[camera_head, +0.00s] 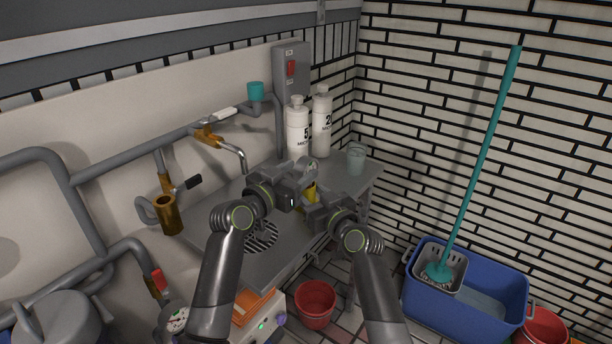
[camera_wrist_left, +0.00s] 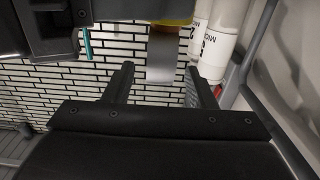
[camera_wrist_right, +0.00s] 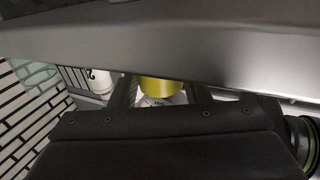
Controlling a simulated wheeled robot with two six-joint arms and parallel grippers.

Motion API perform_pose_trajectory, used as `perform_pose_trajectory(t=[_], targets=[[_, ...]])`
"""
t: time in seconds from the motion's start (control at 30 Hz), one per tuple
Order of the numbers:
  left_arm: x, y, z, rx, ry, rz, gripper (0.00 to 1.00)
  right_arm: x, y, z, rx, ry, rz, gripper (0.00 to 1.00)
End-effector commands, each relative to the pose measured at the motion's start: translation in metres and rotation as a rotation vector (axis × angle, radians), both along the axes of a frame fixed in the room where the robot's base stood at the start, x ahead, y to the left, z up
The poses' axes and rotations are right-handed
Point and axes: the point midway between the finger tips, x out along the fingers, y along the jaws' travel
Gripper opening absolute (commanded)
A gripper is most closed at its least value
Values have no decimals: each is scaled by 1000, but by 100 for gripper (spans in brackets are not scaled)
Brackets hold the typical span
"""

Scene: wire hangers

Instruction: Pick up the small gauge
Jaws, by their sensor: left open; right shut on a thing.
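The small gauge shows in the head view as a yellow body (camera_head: 310,192) between my two grippers, with a pale part above it. My right gripper (camera_head: 316,207) is shut on it; the right wrist view shows its yellow body (camera_wrist_right: 160,88) between the fingers. My left gripper (camera_head: 306,176) is open close beside it. In the left wrist view a pale grey end of the gauge (camera_wrist_left: 161,55) lies between and beyond the open fingers (camera_wrist_left: 160,80), under a yellow band. My grippers hide most of the gauge, including any dial face.
Pipes (camera_head: 120,155) run along the left wall. A red bucket (camera_head: 316,300) and a blue mop tub (camera_head: 470,310) stand on the floor. A larger gauge (camera_head: 177,319) is lower left.

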Motion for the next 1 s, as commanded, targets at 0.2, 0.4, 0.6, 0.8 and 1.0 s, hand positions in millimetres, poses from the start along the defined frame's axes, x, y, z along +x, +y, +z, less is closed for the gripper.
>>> perform_pose_trajectory(t=[0.2,0.4,0.6,0.8,1.0], targets=[[9,-7,1,-1,-1,-1,51,0,0,0,-1,1,0,21],[29,-21,4,1,1,-2,51,0,0,0,0,0,0,21],[43,-31,3,0,0,0,51,0,0,0,-1,1,0,21],[45,-32,4,-1,-1,0,51,0,0,0,-1,1,0,21],[45,-32,4,0,0,0,40,0,0,0,-1,1,0,21]])
